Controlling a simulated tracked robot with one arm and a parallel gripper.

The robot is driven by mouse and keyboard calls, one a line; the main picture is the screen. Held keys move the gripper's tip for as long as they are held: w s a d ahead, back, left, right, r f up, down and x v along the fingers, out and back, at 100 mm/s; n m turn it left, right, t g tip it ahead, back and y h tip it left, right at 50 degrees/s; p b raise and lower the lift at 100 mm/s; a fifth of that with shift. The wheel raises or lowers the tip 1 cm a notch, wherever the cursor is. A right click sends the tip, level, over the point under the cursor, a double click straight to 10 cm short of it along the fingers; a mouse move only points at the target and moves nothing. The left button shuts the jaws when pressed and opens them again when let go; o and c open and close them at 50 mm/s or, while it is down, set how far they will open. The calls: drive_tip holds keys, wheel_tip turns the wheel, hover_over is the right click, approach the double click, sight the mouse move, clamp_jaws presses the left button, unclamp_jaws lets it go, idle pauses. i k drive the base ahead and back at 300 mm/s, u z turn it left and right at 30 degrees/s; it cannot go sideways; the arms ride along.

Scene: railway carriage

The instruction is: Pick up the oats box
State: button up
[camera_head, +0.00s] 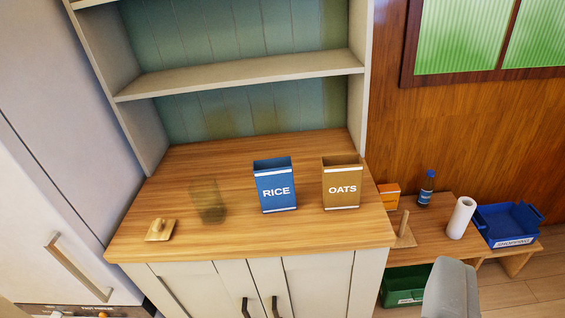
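The oats box (342,186) is a tan, open-topped box with white OATS lettering and a white band near its base. It stands upright on the right part of the wooden cabinet top (230,239), close to the right side panel of the shelf unit. Nothing touches it, and its front is unobstructed.
A blue rice box (275,186) stands left of the oats box. A see-through greenish container (208,201) and a small wooden lid (160,230) are farther left. A shelf (240,75) is above. A low bench at right holds a bottle (427,188), paper roll (461,217) and blue bin (508,224).

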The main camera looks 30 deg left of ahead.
sight(341, 175)
drive_tip(key=u, duration=0.4)
drive_tip(key=i, duration=0.95)
drive_tip(key=u, duration=0.4)
drive_tip(key=k, duration=0.8)
drive_tip(key=u, duration=0.2)
drive_tip(key=i, duration=0.8)
drive_tip(key=z, duration=0.1)
